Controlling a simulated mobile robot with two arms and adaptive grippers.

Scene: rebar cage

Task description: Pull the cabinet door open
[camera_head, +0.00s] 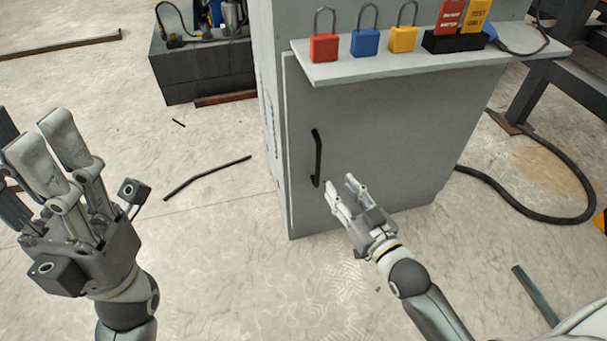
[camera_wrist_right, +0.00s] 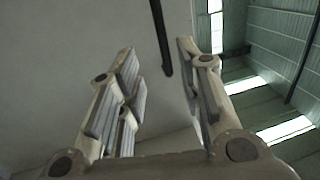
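The grey cabinet door (camera_head: 390,135) is shut, with a black vertical bar handle (camera_head: 317,158) near its left edge. My right gripper (camera_head: 342,187) is open and empty in front of the door, a little below and right of the handle, apart from it. In the right wrist view the handle (camera_wrist_right: 161,40) shows above the gap between the open fingers (camera_wrist_right: 158,85), with its end just beyond the fingertips. My left gripper (camera_head: 45,140) is raised at the far left, away from the cabinet. Its fingers point up, and its fingertips look apart with nothing between them.
A shelf (camera_head: 430,66) juts out above the door, carrying a red padlock (camera_head: 324,47), a blue padlock (camera_head: 365,42), a yellow padlock (camera_head: 404,38) and tags. A black hose (camera_head: 560,219) lies right of the cabinet.

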